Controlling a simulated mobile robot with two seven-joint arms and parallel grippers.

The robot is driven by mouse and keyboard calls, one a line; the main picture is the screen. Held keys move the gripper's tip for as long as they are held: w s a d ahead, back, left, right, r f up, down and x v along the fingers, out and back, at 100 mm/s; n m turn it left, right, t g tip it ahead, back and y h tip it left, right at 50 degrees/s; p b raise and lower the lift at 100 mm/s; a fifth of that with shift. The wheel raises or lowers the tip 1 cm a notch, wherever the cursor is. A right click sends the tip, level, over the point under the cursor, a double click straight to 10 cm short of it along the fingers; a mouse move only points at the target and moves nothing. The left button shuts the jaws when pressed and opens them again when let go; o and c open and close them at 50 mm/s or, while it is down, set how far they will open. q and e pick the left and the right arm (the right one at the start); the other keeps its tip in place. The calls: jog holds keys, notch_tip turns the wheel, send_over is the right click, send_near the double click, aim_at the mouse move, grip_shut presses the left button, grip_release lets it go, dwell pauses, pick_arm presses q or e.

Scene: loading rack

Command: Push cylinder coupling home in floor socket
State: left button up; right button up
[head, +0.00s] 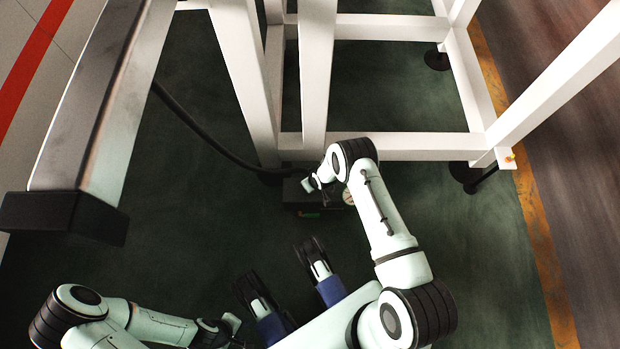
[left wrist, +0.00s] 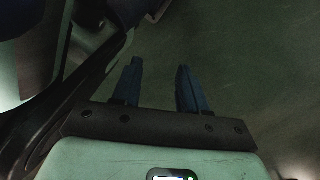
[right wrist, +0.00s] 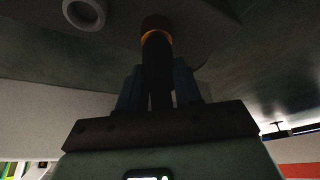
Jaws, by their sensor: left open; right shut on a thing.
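My right gripper (right wrist: 158,85) is shut on the cylinder coupling (right wrist: 157,62), a dark cylinder with an orange ring near its far end. The coupling stands between the fingers and points away from the palm. How deep its far end sits in anything cannot be told. In the head view my right wrist is over a low dark box (head: 300,196) on the floor, which seems to hold the floor socket; my wrist hides part of it. My left gripper (left wrist: 158,88) is open and empty, low at the bottom left of the head view, away from the box.
A white rack frame (head: 400,146) stands behind the box, its lower beam close to my right wrist. A black hose (head: 200,133) runs down towards the box. A large grey beam (head: 85,110) with a black end juts in at left. Green floor (head: 200,220) is clear left of the box.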

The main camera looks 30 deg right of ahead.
jog(key=shift+f, duration=0.1)
jog(key=o, duration=1.1)
jog(key=shift+o, duration=0.2)
pick_arm(q)
jog(key=w+d+r+t+p, duration=0.1)
jog(key=w+r+t+p, duration=0.3)
jog(key=w+r, duration=0.3)
jog(key=w+p, duration=0.1)
jog(key=w, duration=0.3)
jog(key=shift+d+r+m+p, duration=0.2)
jog(key=shift+r+m+p, duration=0.1)
jog(key=shift+m, duration=0.1)
pick_arm(e)
jog(key=v, duration=1.3)
jog(key=shift+r, duration=0.2)
pick_arm(q)
jog(key=shift+f, duration=0.1)
